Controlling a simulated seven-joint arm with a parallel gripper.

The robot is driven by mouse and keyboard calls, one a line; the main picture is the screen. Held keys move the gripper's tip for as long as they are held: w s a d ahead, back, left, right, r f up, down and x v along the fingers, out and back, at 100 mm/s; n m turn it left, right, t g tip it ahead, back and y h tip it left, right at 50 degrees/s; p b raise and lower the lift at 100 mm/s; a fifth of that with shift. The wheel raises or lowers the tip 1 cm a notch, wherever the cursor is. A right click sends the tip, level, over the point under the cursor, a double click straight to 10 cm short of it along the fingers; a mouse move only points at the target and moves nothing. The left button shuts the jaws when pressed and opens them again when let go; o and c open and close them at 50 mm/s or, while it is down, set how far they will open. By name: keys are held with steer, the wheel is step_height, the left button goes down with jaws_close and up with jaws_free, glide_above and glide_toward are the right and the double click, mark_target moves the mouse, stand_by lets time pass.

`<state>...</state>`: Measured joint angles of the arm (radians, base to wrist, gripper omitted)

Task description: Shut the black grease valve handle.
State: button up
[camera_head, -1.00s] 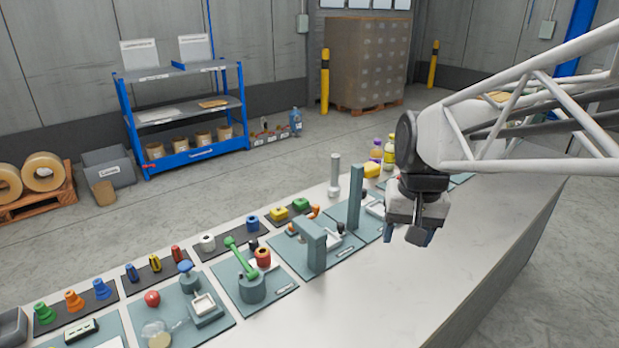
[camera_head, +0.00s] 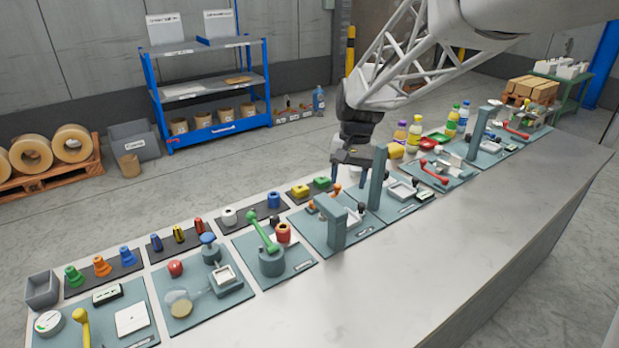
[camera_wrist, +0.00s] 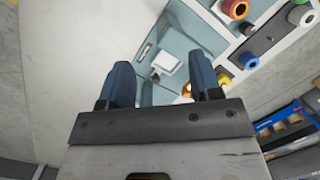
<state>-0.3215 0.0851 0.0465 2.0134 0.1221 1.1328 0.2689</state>
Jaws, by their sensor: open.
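I cannot pick out the black grease valve handle with certainty. A small black knob (camera_head: 361,207) stands beside a white block on the teal panel behind the grey arch, and another dark part (camera_head: 274,220) is near the green lever; they are too small to tell what they are. My gripper (camera_head: 352,172) is open and empty, pointing down above the bench, near the grey post. In the wrist view its two blue fingers (camera_wrist: 160,80) are spread, with a teal panel and a white square part beyond them.
A grey arch (camera_head: 338,222) and a tall grey post (camera_head: 377,178) rise close to my gripper. A green lever (camera_head: 264,233) is to the left, a red lever (camera_head: 435,172) to the right. Bottles (camera_head: 415,132) stand behind. The bench's front strip (camera_head: 430,255) is clear.

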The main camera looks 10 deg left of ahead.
steer(key=w+a+f+g, duration=0.1)
steer(key=w+a+f, duration=0.5)
steer(key=a, duration=0.4)
steer(key=g, duration=0.2)
glide_toward(274, 216)
steer(key=shift+s+a+f+h, duration=0.2)
steer(key=shift+s+f, duration=0.1)
steer(key=shift+f, duration=0.3)
steer(key=shift+s+a+f+h, duration=0.2)
steer(key=shift+s+f, duration=0.1)
steer(key=shift+f, duration=0.25)
steer(key=shift+x, duration=3.9)
steer(key=shift+w+d, duration=0.1)
steer(key=shift+c, duration=0.3)
steer(key=c, duration=0.9)
steer(key=shift+o, duration=0.2)
